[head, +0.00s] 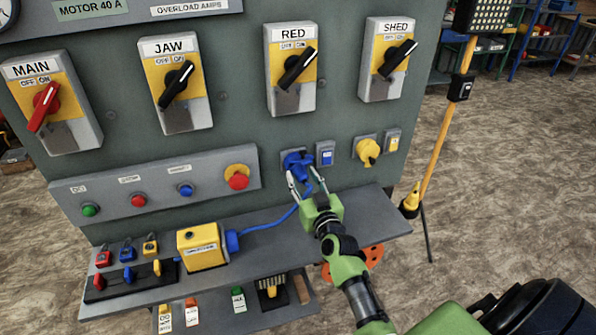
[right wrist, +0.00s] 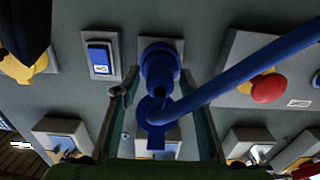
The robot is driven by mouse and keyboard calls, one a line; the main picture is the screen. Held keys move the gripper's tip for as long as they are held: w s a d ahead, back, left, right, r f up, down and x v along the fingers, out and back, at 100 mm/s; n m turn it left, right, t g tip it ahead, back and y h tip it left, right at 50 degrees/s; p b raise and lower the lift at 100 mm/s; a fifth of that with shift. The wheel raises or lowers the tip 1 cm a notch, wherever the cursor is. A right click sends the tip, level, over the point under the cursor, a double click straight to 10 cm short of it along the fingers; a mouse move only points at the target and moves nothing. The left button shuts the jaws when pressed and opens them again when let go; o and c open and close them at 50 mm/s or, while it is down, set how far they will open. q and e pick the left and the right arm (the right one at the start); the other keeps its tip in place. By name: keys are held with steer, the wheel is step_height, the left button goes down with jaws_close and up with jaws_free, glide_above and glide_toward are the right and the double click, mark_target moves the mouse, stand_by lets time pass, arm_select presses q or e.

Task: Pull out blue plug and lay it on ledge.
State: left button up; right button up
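The blue plug (head: 298,163) sits in its socket on the grey panel; a blue cable runs down from it to a yellow box (head: 202,246) on the ledge (head: 366,210). My right gripper (head: 304,178) is open in front of the plug, one finger to each side. In the right wrist view the blue plug (right wrist: 158,75) shows between the two spread fingers of the right gripper (right wrist: 162,100), with gaps on both sides. The cable crosses in front of the right-hand finger there. My left gripper is not in view.
A yellow plug (head: 368,152) is to the right of the blue one. A button box (head: 155,188) is on the left. Small padlocks and a dark rack (head: 130,283) take up the ledge's left end; its right part looks clear. A yellow post (head: 437,140) stands right of the panel.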

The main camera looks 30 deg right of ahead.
mark_target(305, 181)
stand_by(0.6)
steer(key=c, duration=0.9)
steer(key=shift+s+f, duration=0.1)
stand_by(0.4)
steer(key=shift+p, duration=0.3)
steer(key=shift+p+v, duration=0.3)
steer(key=shift+v, duration=0.5)
steer(key=shift+p+v, duration=0.7)
steer(key=shift+v, duration=1.15)
